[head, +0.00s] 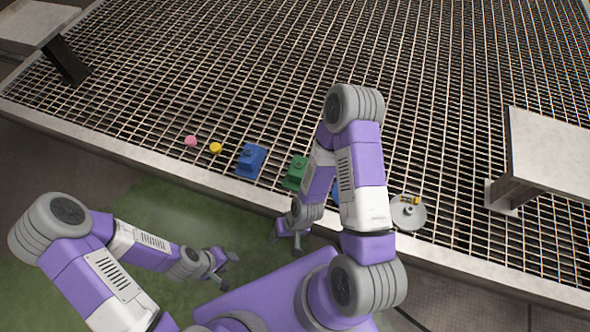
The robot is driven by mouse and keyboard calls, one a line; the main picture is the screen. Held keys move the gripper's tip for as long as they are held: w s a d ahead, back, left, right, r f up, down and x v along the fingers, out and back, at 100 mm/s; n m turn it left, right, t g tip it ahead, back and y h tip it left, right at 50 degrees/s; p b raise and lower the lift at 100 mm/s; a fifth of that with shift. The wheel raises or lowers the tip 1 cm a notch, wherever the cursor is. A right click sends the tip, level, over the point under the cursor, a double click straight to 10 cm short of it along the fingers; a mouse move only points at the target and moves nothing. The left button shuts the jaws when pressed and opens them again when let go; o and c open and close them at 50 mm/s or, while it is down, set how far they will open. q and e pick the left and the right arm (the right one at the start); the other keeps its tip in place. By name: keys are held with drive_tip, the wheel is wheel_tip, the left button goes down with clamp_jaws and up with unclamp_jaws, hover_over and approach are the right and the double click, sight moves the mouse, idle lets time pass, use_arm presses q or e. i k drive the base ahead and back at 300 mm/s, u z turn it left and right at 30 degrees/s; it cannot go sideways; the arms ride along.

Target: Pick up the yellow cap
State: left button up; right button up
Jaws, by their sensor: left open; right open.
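The small yellow cap (216,147) lies on the metal grating, between a pink cap (191,141) and a blue block (250,161). My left gripper (228,270) is open and empty, low over the green floor, well in front of the grating and apart from the yellow cap. My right gripper (291,241) is open and empty near the grating's front edge, to the right of and below the yellow cap. Nothing covers the yellow cap.
A green block (295,172) stands right of the blue block, partly beside my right arm. Another blue piece is mostly hidden behind that arm. A pale raised plate (550,150) stands at right. Grating behind the caps is clear.

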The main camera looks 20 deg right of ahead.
sight(216, 149)
drive_tip(key=u, duration=1.65)
drive_tip(key=i, duration=2.15)
drive_tip(key=z, duration=4.25)
drive_tip(key=i, duration=0.5)
drive_tip(key=u, duration=0.05)
